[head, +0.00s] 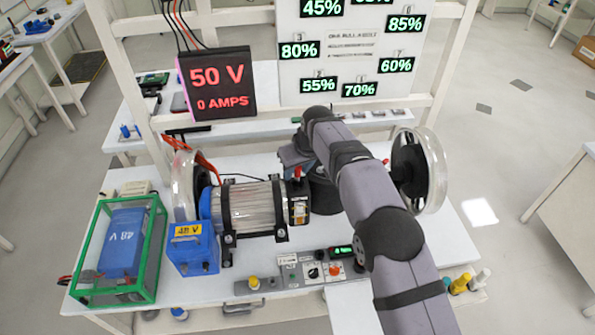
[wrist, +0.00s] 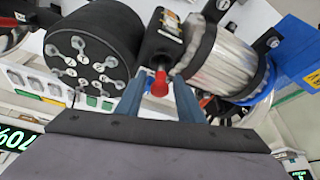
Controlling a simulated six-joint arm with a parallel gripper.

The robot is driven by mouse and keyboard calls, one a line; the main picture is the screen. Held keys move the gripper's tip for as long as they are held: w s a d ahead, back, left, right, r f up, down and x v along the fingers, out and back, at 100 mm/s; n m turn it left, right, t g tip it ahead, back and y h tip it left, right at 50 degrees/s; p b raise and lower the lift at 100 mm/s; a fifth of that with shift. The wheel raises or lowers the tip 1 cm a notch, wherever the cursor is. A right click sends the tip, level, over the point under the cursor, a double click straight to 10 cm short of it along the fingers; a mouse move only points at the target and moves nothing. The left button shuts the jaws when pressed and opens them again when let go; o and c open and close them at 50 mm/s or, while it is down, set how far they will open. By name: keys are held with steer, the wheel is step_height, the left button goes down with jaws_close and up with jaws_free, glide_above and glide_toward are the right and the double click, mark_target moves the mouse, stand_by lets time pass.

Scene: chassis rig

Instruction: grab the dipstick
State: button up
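The dipstick shows as a small red knob (wrist: 159,84) on top of the black end housing of the motor in the wrist view. In the head view the red knob (head: 297,173) stands at the right end of the silver motor (head: 250,208). My gripper (wrist: 158,79) is open, with one blue-grey finger on each side of the knob and visible gaps on both sides. In the head view my gripper (head: 292,157) is just behind the knob and partly hidden by my arm.
A blue 48 V box (head: 193,248) and a green-framed case (head: 118,250) stand left of the motor. A control panel (head: 315,270) lies in front. A black cylinder (wrist: 95,45) sits beside the motor. Clear wheels (head: 433,170) flank the rig.

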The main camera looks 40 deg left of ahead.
jaws_close()
steer(key=shift+r, duration=0.2)
steer(key=shift+r+b, duration=1)
steer(key=shift+r, duration=0.4)
steer(key=shift+b, duration=0.4)
steer(key=b, duration=0.1)
steer(key=d+b, duration=0.1)
steer(key=shift+s+d+b, duration=0.25)
steer(key=shift+s+b, duration=0.1)
steer(key=shift+b, duration=0.05)
steer(key=s+d+b, duration=0.3)
steer(key=d+b, duration=0.2)
steer(key=d, duration=0.2)
steer(key=s+d+b, duration=0.4)
steer(key=d+b, duration=0.2)
steer(key=d, duration=0.1)
steer(key=shift+s+d+r, duration=0.2)
steer(key=shift+d, duration=0.05)
